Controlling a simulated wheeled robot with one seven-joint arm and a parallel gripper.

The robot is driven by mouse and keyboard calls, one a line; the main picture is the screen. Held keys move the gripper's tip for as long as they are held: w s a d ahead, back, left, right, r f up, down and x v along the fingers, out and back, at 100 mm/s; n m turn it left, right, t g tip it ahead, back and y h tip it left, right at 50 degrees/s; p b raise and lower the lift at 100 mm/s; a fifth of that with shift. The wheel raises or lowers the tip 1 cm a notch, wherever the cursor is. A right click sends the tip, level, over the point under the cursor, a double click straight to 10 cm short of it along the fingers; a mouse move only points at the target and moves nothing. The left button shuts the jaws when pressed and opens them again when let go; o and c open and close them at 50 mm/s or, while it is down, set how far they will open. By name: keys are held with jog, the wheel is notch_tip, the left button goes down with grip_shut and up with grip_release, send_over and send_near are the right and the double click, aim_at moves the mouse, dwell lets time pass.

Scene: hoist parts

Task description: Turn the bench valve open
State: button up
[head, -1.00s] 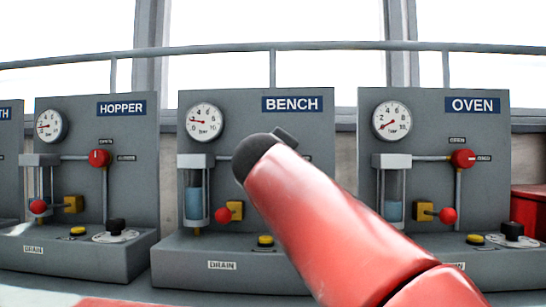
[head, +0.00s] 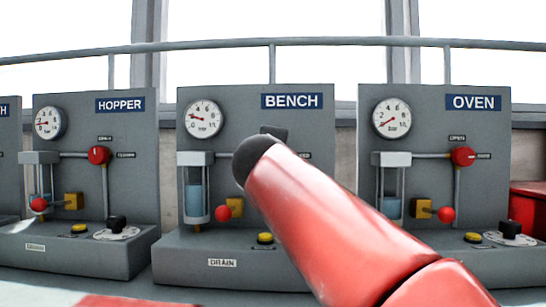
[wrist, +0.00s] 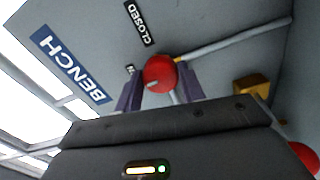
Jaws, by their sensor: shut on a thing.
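The grey bench panel (head: 228,105) with its blue BENCH plate stands in the middle of the head view. Its valve is hidden there behind my red arm and the dark end of my gripper (head: 274,132). In the wrist view, the round red valve knob (wrist: 160,72) sits between the two fingers of my gripper (wrist: 158,88), which is shut on it. A small pale mark shows on the knob's lower left side. The CLOSED label (wrist: 140,24) is above the knob, and a mostly hidden label ending in N is to its left. The bench gauge (head: 203,118) needle points left and slightly up.
The hopper panel (head: 75,185) stands left and the oven panel (head: 435,130) right, each with its own red knob. Below the bench gauge are a sight glass (head: 195,195) with blue liquid, a red ball handle (head: 223,213) and a yellow button (head: 265,238).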

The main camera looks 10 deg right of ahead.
jog(key=o, duration=1)
jog(key=shift+b+v, duration=0.5)
jog(key=shift+v, duration=3.45)
